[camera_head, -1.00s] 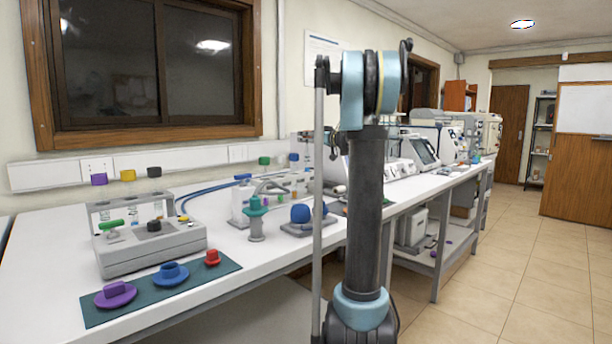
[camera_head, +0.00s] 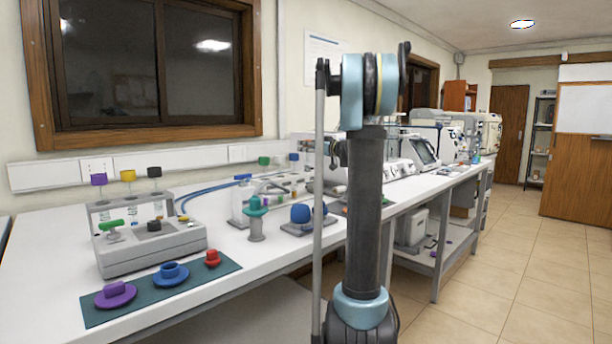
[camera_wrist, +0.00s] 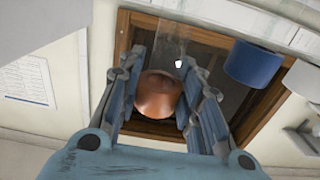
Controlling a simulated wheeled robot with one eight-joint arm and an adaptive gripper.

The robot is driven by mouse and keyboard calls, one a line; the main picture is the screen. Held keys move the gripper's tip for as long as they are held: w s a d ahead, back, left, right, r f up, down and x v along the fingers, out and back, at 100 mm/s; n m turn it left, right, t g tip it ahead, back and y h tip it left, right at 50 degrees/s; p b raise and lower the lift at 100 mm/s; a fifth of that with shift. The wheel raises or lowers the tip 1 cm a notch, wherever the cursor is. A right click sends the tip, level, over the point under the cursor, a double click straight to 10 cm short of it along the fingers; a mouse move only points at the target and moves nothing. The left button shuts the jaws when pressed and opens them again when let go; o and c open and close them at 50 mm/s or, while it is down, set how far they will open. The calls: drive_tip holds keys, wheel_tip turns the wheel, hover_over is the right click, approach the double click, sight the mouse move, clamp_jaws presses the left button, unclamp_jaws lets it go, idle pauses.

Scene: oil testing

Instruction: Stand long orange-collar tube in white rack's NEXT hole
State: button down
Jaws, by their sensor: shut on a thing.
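In the wrist view my gripper (camera_wrist: 160,88) is shut on a rounded orange piece (camera_wrist: 157,97), which looks like the collar of the tube. A faint clear glassy length (camera_wrist: 172,45) shows beyond it, blurred against the dark window. In the head view the gripper is mostly hidden behind my own arm column, so the held tube is not clear there. I cannot pick out the white rack or its holes with certainty.
A blue cap (camera_wrist: 253,63) is close to the right of the fingers in the wrist view. On the bench (camera_head: 215,270) are a grey apparatus (camera_head: 150,250), a teal mat (camera_head: 205,284) with coloured pieces, a teal-topped stand (camera_head: 256,222) and a blue knobbed piece (camera_head: 300,214).

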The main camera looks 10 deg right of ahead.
drive_tip(key=shift+f, duration=0.1)
drive_tip(key=shift+f, duration=2.55)
drive_tip(key=c, duration=1)
unclamp_jaws()
drive_tip(key=shift+c, duration=0.2)
approach(309, 158)
drive_tip(key=shift+s+d+f, duration=0.1)
drive_tip(key=shift+s+d, duration=0.05)
drive_tip(key=shift+d, duration=0.05)
